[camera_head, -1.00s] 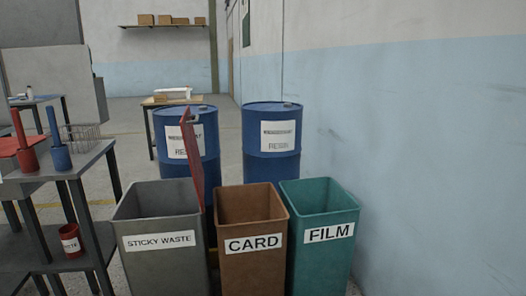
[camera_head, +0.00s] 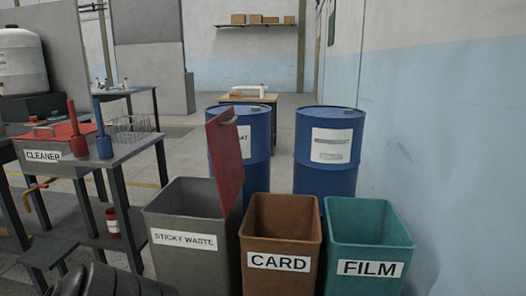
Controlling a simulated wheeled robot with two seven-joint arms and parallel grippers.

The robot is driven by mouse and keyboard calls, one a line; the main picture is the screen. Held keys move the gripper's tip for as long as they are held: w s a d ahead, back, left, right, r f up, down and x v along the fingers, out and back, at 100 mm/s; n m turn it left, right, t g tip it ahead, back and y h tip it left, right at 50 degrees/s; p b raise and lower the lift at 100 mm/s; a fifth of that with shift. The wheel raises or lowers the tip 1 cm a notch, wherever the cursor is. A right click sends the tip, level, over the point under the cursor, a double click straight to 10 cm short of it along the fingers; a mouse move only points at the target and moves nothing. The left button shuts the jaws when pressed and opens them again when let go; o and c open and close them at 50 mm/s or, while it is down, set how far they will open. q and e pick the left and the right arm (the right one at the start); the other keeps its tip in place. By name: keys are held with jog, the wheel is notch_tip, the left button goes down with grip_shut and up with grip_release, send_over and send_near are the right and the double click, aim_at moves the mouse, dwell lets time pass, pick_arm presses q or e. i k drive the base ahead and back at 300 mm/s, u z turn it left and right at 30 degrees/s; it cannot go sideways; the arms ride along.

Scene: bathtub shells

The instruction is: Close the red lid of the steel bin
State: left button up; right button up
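The steel bin (camera_head: 185,240) is grey, open at the top and labelled "STICKY WASTE". It stands at the lower middle of the head view, left of the brown bin. Its red lid (camera_head: 226,165) stands up nearly vertical along the bin's right side, with a small metal handle near its top. The lid is open, and the bin's dark inside shows.
A brown CARD bin (camera_head: 281,232) and a teal FILM bin (camera_head: 369,241) stand close on the right. Blue drums (camera_head: 329,150) stand behind. A grey bench (camera_head: 130,150) with a red-lidded CLEANER tank (camera_head: 48,153) is at left. A dark rounded shape (camera_head: 112,283) shows at bottom left.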

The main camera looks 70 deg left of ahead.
aim_at(221, 130)
jog(key=i, duration=0.25)
jog(key=u, duration=1.95)
jog(key=k, duration=0.3)
jog(key=u, duration=1.2)
